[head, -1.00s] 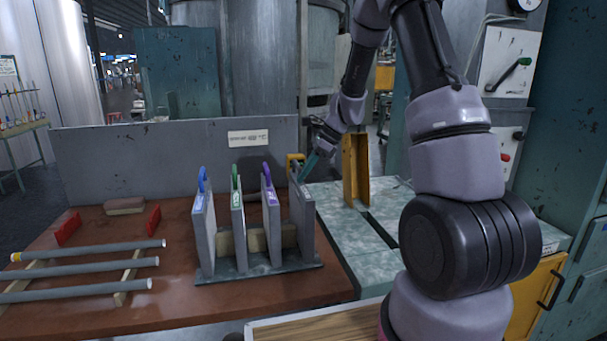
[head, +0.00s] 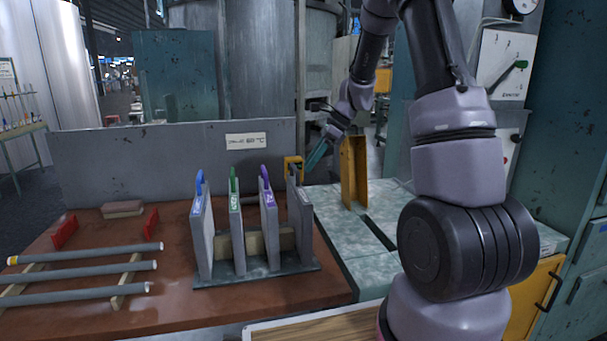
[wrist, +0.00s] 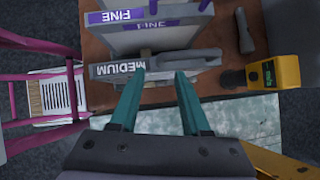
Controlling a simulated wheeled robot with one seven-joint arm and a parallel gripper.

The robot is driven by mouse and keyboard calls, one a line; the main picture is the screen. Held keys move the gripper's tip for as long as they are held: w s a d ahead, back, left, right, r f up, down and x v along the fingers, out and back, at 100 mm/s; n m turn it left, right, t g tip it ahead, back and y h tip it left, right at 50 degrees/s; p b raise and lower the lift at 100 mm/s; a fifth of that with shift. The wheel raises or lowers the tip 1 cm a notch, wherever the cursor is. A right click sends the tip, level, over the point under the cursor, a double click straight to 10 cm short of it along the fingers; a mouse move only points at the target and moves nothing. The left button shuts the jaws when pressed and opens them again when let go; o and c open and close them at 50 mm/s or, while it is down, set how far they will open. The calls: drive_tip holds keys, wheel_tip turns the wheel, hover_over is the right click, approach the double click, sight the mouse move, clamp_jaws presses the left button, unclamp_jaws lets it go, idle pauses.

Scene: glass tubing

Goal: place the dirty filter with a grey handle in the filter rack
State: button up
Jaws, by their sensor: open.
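The grey-handled filter (head: 301,225) stands upright in the rightmost place of the filter rack (head: 240,279) in the head view. In the wrist view it shows its top edge (wrist: 117,69), labelled MEDIUM, with a dark grey handle. Blue (head: 198,222), green (head: 236,220) and purple-handled (head: 270,220) filters stand to its left. My gripper (head: 312,164) is open and empty, up and right of the grey-handled filter. In the wrist view its teal fingertips (wrist: 160,74) point at the filter's top edge, and appear apart from it. Whether the filter is fully seated is hard to tell.
A yellow device (head: 293,168) stands behind the rack. A yellow upright bracket (head: 355,172) and a dark slot (head: 381,232) are on the pale worktop to the right. Grey tubes (head: 85,266) lie on supports at left. A grey panel (head: 140,165) closes off the back.

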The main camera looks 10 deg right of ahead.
drive_tip(key=w+v, duration=0.1)
drive_tip(key=v, duration=0.5)
drive_tip(key=s+a+r+n+t+h, duration=0.2)
drive_tip(key=s+r+n, duration=0.6)
drive_tip(key=s+r, duration=0.55)
drive_tip(key=s+n+t+h, duration=0.2)
drive_tip(key=s+n+t, duration=0.2)
drive_tip(key=s+n, duration=0.4)
drive_tip(key=shift+s+d+r, duration=0.15)
drive_tip(key=shift+s+d, duration=0.15)
drive_tip(key=shift+s, duration=2.5)
